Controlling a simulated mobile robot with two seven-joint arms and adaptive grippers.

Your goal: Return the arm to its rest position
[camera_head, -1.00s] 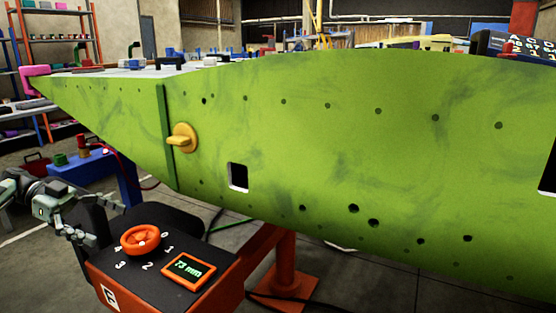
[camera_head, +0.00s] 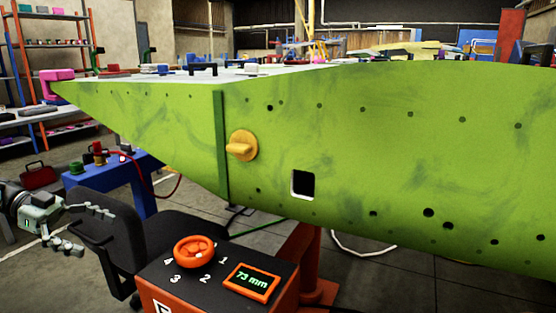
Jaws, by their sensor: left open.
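My left gripper (camera_head: 95,228) is at the left edge of the head view, with its two fingers apart and nothing between them. It hangs in front of the black chair, left of the orange control box (camera_head: 220,272) and apart from it. On the box are an orange-red dial (camera_head: 194,252) with numbers around it and a display (camera_head: 251,283) reading 73 mm. The green wing panel (camera_head: 360,150) stands behind, with a yellow knob (camera_head: 241,146) and a square hole (camera_head: 303,185). My right gripper is not in view.
A black chair (camera_head: 170,232) stands close behind my left gripper. A blue table (camera_head: 140,175) with small red and green items is behind it. Shelves (camera_head: 55,50) are at the far left, and a pink clamp (camera_head: 55,84) is on the wing's tip. Open floor shows below the wing at right.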

